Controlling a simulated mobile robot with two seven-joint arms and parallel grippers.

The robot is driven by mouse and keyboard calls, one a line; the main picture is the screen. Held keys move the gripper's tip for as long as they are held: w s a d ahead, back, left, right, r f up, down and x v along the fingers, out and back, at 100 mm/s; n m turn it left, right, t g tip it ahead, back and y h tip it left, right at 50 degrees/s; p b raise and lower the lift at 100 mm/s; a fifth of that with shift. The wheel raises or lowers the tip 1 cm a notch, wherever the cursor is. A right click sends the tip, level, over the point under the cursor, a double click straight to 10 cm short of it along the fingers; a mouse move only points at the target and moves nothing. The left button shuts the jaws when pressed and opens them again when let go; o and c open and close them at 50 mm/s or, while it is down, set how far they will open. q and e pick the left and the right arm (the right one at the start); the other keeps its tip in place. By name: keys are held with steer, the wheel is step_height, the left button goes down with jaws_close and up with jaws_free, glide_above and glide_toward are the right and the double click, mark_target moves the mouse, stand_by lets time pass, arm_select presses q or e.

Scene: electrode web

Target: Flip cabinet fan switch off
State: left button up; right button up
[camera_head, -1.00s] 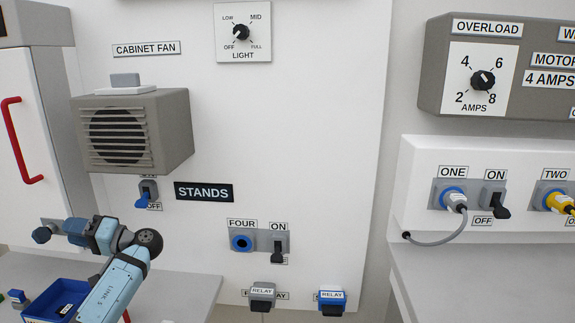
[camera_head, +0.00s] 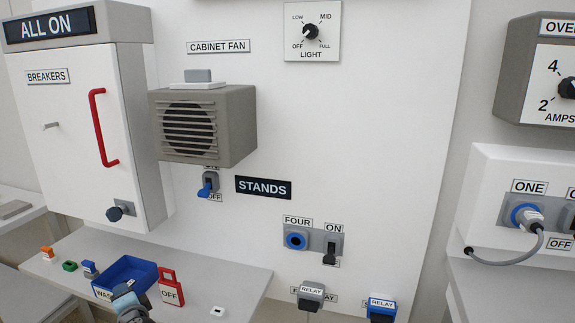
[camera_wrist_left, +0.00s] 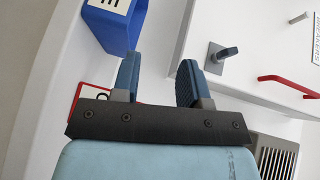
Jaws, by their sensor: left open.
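The cabinet fan (camera_head: 235,125) is a grey box with a dark grille, under a CABINET FAN label. Below it, a small grey switch (camera_head: 209,178) has a blue lever angled down and left, just above an OFF label; the upper label is mostly hidden by the fan. My left gripper (camera_wrist_left: 160,80) is open and empty in the left wrist view, its two dark blue fingers apart. The fan's grille (camera_wrist_left: 275,160) shows at that view's lower right, away from the fingers. In the head view only part of my left arm shows at the bottom. My right gripper is not in view.
The white breaker cabinet (camera_head: 75,130) has a red handle (camera_head: 103,127) and a knob at its lower right. A FOUR socket (camera_head: 296,240) sits right of the switch.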

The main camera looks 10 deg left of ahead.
arm_select(q)
steer(key=s+d+f+m+h, duration=0.2)
steer(key=s+d+f+h, duration=0.45)
steer(key=d+f, duration=0.2)
steer(key=s+d+f+h, duration=0.2)
steer(key=s+d+h, duration=0.9)
steer(key=s+d, duration=0.8)
steer(key=w+d+r+n+t, duration=0.1)
steer(key=d+r+n+t, duration=0.1)
steer(key=d+n, duration=0.5)
step_height(320, 180, up, 17)
steer(key=s+m+g+y+p, duration=0.1)
steer(key=p, duration=2.4)
steer(key=shift+s+a+m+p, duration=0.15)
steer(key=shift+a+m+p, duration=0.15)
steer(key=shift+m+p, duration=0.1)
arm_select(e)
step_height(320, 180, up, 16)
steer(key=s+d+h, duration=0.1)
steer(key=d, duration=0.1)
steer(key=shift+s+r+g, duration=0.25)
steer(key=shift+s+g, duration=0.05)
arm_select(q)
steer(key=shift+f, duration=0.1)
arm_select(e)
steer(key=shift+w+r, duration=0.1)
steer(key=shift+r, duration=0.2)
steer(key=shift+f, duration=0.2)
